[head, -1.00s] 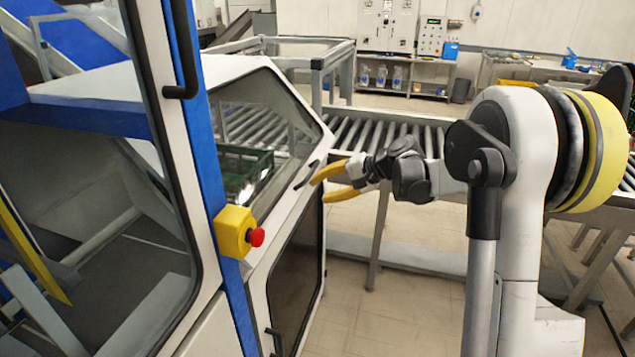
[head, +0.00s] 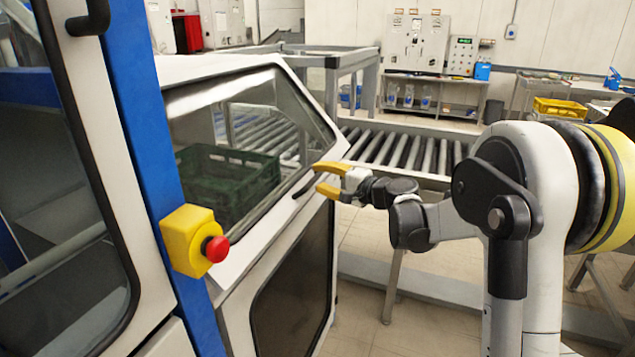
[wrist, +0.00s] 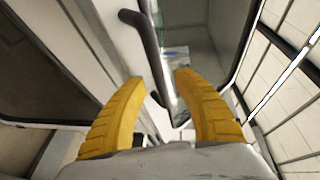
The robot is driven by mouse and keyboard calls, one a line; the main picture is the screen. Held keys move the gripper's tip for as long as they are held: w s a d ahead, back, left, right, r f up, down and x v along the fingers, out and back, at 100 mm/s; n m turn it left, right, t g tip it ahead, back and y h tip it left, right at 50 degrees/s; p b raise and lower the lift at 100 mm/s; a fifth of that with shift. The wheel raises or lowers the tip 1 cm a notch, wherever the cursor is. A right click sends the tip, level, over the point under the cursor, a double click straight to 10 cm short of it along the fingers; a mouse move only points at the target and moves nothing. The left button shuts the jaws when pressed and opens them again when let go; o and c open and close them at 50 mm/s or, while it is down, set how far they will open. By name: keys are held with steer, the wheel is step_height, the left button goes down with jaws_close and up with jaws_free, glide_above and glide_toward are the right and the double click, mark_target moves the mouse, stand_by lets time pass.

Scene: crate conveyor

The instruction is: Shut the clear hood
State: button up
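The clear hood (head: 292,97) is a see-through pane in a white slanted frame on the machine's side, left of my gripper. I cannot tell whether its lower edge touches the frame below. Its dark handle (head: 303,187) is near the lower right edge; it shows as a black bent bar in the wrist view (wrist: 150,48). My gripper (head: 317,177) is open, its yellow fingertips close to the handle. In the wrist view the fingers (wrist: 158,80) stand apart, with the handle's lower end between them in the picture. Contact cannot be made out.
A green crate (head: 215,150) shows behind the pane. A yellow box with a red button (head: 192,240) sits on the blue post (head: 150,130). A roller conveyor (head: 405,148) runs behind my arm. Clear floor lies below my gripper.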

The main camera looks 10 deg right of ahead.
steer(key=shift+x, duration=0.75)
steer(key=shift+d, duration=0.1)
jaws_close()
